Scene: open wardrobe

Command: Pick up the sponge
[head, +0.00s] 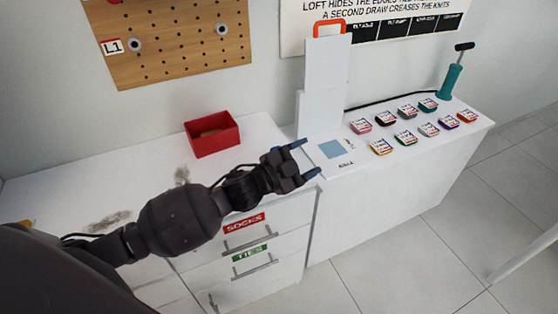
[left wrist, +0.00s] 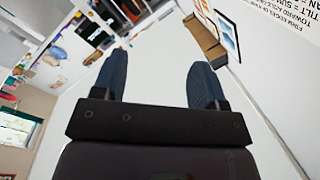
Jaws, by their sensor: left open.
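I cannot make out the sponge for certain. A small orange-yellow thing (head: 24,223) peeks out at the far left, mostly hidden by my arm. My left gripper (head: 305,160) is open and empty, to the right of the red box, over the counter's right end by the white panel. Its two spread fingers also show in the left wrist view (left wrist: 160,72), with nothing between them. My right gripper is not in view.
Grey smudges (head: 110,220) mark the white counter (head: 70,180). A tall white board (head: 325,85) stands behind my gripper. To the right, a white cabinet top (head: 375,160) holds several coloured packets (head: 405,137) and a teal pump (head: 450,80). Drawers labelled SOCKS (head: 244,223) and TIES (head: 250,253) are shut.

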